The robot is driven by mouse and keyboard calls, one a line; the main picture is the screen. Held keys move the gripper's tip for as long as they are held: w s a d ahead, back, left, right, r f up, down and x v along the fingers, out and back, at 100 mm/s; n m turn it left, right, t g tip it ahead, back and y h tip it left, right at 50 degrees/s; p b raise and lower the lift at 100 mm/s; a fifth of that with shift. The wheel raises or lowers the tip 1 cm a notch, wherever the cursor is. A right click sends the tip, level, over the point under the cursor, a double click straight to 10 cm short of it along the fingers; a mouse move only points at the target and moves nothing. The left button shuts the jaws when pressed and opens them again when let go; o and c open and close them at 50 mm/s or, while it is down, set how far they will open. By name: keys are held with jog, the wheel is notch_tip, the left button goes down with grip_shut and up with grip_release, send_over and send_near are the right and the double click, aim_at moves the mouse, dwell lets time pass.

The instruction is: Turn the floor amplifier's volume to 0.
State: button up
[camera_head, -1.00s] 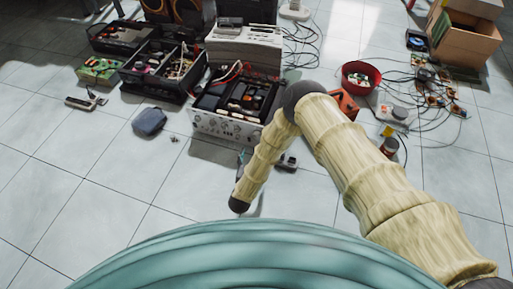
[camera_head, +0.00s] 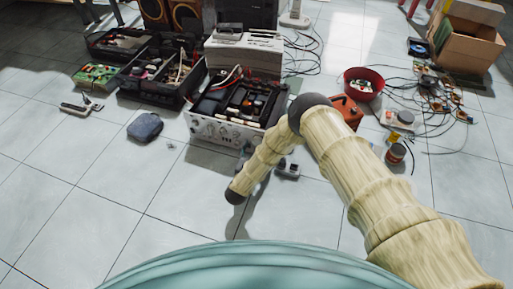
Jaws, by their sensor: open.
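The floor amplifier (camera_head: 213,130) stands on the tiles near the picture's middle, with a silver front panel bearing several knobs. Its top is open and shows dark parts and red and white wires. The knobs are too small for me to read a volume setting. My forearm crosses in front of the amplifier's right side and runs down-left to a dark wrist joint. A small grey part that looks like my gripper (camera_head: 243,154) shows beside the forearm, just in front of the panel's lower right. It is open and mostly hidden; I cannot tell whether it touches a knob.
A blue-grey case (camera_head: 145,127) lies left of the amplifier. Black crates (camera_head: 150,85) stand behind it to the left. A red bowl (camera_head: 362,84), cables and a cardboard box (camera_head: 466,45) are at the right. A small grey object (camera_head: 288,170) lies beside my forearm. The floor at front left is clear.

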aim_at(258, 142)
jog(key=shift+b+x, duration=0.4)
jog(key=shift+x, duration=1)
jog(key=c, duration=1)
